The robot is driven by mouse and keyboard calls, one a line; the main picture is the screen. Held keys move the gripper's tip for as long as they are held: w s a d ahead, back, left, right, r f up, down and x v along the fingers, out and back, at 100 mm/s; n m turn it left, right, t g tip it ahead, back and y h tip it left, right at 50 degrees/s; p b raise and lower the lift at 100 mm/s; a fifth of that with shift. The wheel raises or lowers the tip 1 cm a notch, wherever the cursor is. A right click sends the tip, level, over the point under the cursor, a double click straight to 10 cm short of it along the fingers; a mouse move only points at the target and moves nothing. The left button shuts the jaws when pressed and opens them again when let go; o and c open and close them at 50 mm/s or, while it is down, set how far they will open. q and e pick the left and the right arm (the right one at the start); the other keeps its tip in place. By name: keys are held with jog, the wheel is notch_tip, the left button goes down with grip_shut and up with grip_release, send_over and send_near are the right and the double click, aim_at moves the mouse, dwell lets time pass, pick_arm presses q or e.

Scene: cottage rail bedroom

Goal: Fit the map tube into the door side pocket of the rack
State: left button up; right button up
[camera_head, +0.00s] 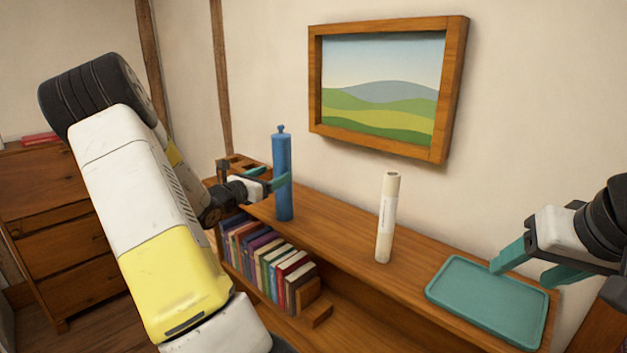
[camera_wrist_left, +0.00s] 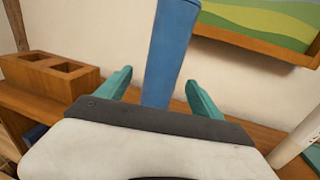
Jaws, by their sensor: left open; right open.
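A tall blue tube (camera_head: 283,200) with a small knob on top stands upright on the wooden shelf top. A cream tube (camera_head: 386,225) with a pale label stands upright to its right; I cannot tell for sure which is the map tube. The wooden rack (camera_head: 232,162) with square pockets sits at the shelf's far left end and also shows in the left wrist view (camera_wrist_left: 48,82). My left gripper (camera_head: 268,179) is open, its fingers on either side of the blue tube (camera_wrist_left: 168,55). My right gripper (camera_head: 520,272) is open and empty above the teal tray.
The teal tray (camera_head: 470,297) lies at the right of the shelf top (camera_head: 335,240). Several books (camera_head: 265,260) stand on the shelf below. A framed picture (camera_head: 455,90) hangs on the wall behind. A chest of drawers (camera_head: 50,220) stands at the left.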

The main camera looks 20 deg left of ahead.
aim_at(288, 163)
pick_arm(q)
jog(key=w, duration=0.2)
jog(key=w+d, duration=0.1)
jog(key=w, duration=0.4)
jog(key=shift+w+d+r, duration=0.35)
jog(key=shift+w+d, duration=0.05)
jog(key=c, duration=1.6)
jog(key=shift+r, duration=0.2)
